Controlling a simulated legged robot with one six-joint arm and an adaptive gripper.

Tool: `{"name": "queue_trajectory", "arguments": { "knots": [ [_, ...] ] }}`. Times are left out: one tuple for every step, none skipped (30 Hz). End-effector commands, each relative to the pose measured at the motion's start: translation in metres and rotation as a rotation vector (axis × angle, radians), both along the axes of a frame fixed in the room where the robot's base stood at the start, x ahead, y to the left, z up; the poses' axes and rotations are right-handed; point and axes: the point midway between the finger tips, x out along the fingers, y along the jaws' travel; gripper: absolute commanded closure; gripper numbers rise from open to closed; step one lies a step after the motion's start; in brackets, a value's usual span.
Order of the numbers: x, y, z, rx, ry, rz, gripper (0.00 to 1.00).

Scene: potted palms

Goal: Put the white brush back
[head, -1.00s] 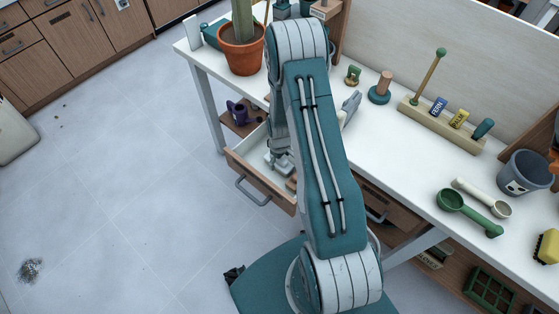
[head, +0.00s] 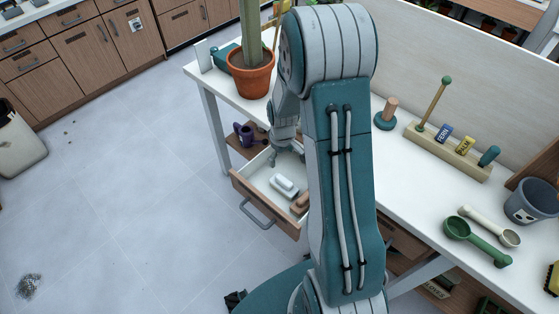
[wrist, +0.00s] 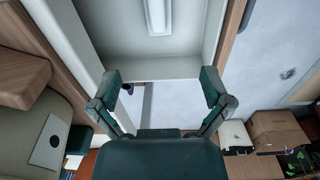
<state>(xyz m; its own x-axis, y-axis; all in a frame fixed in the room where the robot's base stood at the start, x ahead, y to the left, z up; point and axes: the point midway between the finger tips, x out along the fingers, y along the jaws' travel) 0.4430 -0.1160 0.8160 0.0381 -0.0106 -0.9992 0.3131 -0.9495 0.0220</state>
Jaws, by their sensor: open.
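The white brush (head: 284,186) lies in the open drawer (head: 262,205) under the bench, on the drawer's pale floor. It also shows at the top of the wrist view (wrist: 158,16), beyond my fingertips and apart from them. My gripper (wrist: 160,76) is open, with nothing between its fingers. In the head view my gripper (head: 287,146) is over the far part of the drawer, behind the brush, and partly hidden by my arm. A brown wooden piece (head: 300,203) lies beside the brush, partly hidden by my arm.
A potted plant (head: 250,75) stands on the bench's left end. A wooden rack (head: 448,152), green scoop (head: 476,240), white scoop (head: 488,226) and grey bucket (head: 531,200) are on the right. A purple watering can (head: 245,134) sits on a shelf near the drawer. The floor at left is mostly clear.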

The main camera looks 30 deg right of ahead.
Motion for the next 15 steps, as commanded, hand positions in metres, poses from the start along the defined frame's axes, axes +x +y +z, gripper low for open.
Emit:
{"name": "queue_trajectory", "arguments": {
  "knots": [
    [0.001, 0.006, 0.025, -0.006, -0.029, -0.009, 0.01],
    [0.0, 0.009, 0.037, -0.009, -0.042, -0.018, 0.01],
    [-0.002, 0.014, 0.054, -0.01, -0.058, -0.029, 0.01],
    [-0.004, 0.018, 0.065, -0.011, -0.07, -0.037, 0.01],
    [-0.006, 0.022, 0.077, -0.012, -0.082, -0.047, 0.01],
    [-0.01, 0.027, 0.092, -0.013, -0.097, -0.058, 0.01],
    [-0.013, 0.03, 0.103, -0.014, -0.11, -0.066, 0.01],
    [-0.016, 0.034, 0.114, -0.014, -0.122, -0.074, 0.01],
    [-0.021, 0.039, 0.127, -0.013, -0.138, -0.087, 0.01],
    [-0.025, 0.043, 0.137, -0.012, -0.151, -0.095, 0.01],
    [-0.03, 0.047, 0.147, -0.011, -0.162, -0.103, 0.01],
    [-0.036, 0.052, 0.16, -0.01, -0.18, -0.115, 0.01],
    [-0.041, 0.055, 0.169, -0.008, -0.191, -0.122, 0.01],
    [-0.046, 0.059, 0.178, -0.007, -0.203, -0.132, 0.01],
    [-0.053, 0.064, 0.189, -0.005, -0.22, -0.142, 0.01]
  ]
}}
